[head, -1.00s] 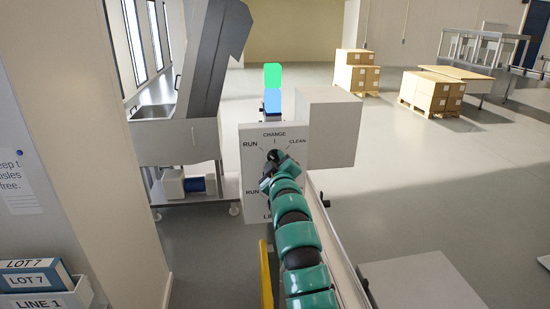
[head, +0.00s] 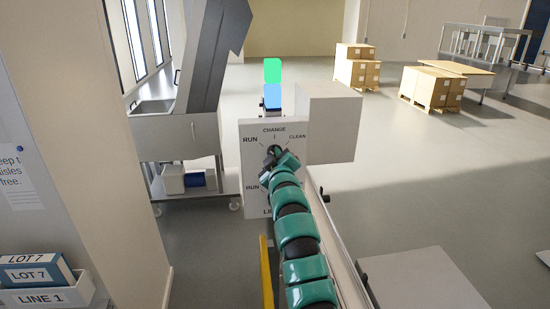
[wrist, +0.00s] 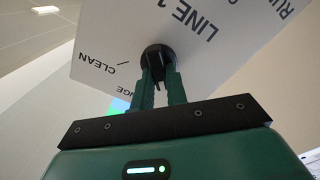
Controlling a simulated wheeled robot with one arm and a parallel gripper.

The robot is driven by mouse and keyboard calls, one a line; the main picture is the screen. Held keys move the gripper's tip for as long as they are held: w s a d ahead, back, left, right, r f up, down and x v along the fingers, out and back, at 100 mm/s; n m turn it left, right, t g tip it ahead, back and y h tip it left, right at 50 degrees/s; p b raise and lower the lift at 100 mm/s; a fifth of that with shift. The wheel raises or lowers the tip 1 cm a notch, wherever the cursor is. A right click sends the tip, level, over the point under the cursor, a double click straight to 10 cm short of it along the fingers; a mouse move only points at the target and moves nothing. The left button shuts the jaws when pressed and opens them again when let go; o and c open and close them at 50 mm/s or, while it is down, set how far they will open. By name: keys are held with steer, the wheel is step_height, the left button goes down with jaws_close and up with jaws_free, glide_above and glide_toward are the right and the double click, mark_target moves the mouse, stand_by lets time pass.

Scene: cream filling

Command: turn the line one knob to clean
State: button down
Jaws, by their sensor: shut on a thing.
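The white control panel (head: 249,205) stands in the middle of the head view, with RUN, CHANGE and CLEAN printed around its upper knob. That black knob (head: 274,149) is partly covered by my gripper (head: 273,168). In the wrist view the panel (wrist: 110,35) appears upside down, with LINE 1 beside the round black knob (wrist: 157,55) and CLEAN to its left. My gripper (wrist: 161,88) is shut on the knob, one green finger on each side of its grip. I cannot tell which mark the knob points to. A second RUN label shows lower down; my arm hides most of that area.
A grey box (head: 333,125) stands right behind the panel, and a light (head: 272,71) glows green and blue above. A yellow rail (head: 266,270) runs below. A LINE 1 bin (head: 45,297) sits at lower left.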

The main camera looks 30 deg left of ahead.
steer(key=shift+f+b, duration=0.25)
steer(key=shift+b, duration=0.55)
steer(key=m+b, duration=0.6)
steer(key=b, duration=0.2)
steer(key=m+b, duration=0.5)
steer(key=b, duration=0.3)
steer(key=m+b, duration=0.6)
steer(key=b, duration=0.2)
steer(key=shift+w+d+r+m, duration=0.15)
steer(key=shift+w+d+m, duration=0.15)
steer(key=shift+d, duration=0.1)
steer(key=shift+b, duration=0.3)
steer(key=c, duration=1.4)
jaws_free()
